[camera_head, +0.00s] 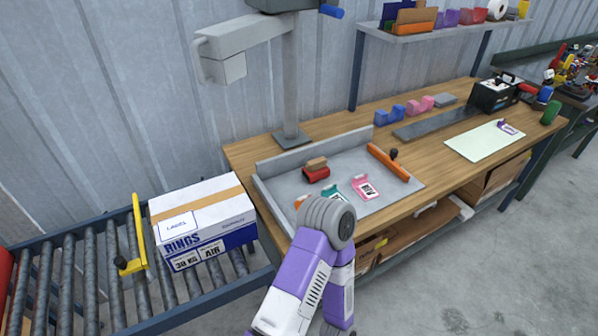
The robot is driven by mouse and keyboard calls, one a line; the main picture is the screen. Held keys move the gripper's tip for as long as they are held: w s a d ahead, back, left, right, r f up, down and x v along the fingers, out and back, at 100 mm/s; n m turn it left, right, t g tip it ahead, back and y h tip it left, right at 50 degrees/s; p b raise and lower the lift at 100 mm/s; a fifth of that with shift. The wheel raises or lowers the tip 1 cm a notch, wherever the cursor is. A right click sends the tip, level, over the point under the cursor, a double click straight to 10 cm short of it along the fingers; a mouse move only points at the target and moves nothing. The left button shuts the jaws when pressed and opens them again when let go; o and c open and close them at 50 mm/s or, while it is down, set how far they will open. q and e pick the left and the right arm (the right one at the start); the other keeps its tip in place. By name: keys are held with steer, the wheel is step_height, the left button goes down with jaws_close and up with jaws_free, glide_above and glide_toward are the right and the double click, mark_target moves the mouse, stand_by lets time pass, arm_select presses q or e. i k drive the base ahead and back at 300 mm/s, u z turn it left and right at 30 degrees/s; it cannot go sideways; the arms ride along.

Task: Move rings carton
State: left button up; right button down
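The rings carton (208,228) is a white and blue box with brown tape along its top, a "LABEL" patch and "RINGS" printed on its front. It sits upright and closed on the roller conveyor (90,280) at the lower left of the head view, close to the left end of the workbench. Neither gripper shows in the head view. A purple and white arm of mine with a grey joint rises from the bottom middle, right of the carton, and its gripper cannot be seen.
A yellow stop bracket (137,235) stands on the conveyor just left of the carton. The wooden workbench (245,153) holds a grey tray (340,160) with small items, a scale-like post (291,90) and a black toolbox (495,95). Rollers farther left are mostly clear.

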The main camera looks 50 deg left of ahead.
mark_target(196, 224)
steer(key=i, duration=0.85)
steer(key=u, duration=2.5)
